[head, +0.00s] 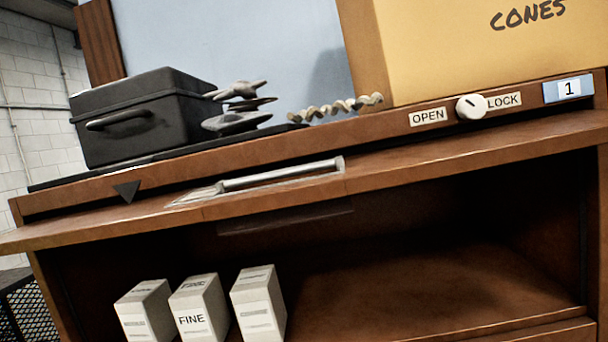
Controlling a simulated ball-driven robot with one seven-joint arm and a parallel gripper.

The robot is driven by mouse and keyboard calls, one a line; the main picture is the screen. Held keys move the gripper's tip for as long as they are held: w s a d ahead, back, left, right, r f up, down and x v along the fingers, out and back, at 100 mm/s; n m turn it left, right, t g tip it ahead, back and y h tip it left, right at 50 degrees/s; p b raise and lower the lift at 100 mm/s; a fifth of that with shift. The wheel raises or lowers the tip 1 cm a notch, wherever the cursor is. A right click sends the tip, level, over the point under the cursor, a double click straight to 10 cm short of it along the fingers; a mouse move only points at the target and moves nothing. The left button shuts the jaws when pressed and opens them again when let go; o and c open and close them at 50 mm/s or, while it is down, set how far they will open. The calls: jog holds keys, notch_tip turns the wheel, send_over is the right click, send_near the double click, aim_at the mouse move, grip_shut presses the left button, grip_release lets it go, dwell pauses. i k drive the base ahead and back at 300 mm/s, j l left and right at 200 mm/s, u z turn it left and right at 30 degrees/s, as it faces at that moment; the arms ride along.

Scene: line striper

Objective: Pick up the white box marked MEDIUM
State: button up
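Three white boxes stand side by side in the open compartment at the lower left. The left box (146,309) has a label too small to read. The middle box (200,307) reads FINE on its front. The right box (259,303) has print that I cannot read, so I cannot tell which box is marked MEDIUM. The lower parts of the left and middle boxes are cut off by the bottom edge. My gripper is not in view.
A brown flap (440,158) with a metal handle (262,181) juts out above the compartment. The shelf (430,290) right of the boxes is bare. Above are a black case (145,118), a CONES carton (470,60) and a white knob (470,106) between OPEN and LOCK labels.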

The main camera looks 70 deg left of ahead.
aim_at(146, 314)
jog(key=u, duration=1.55)
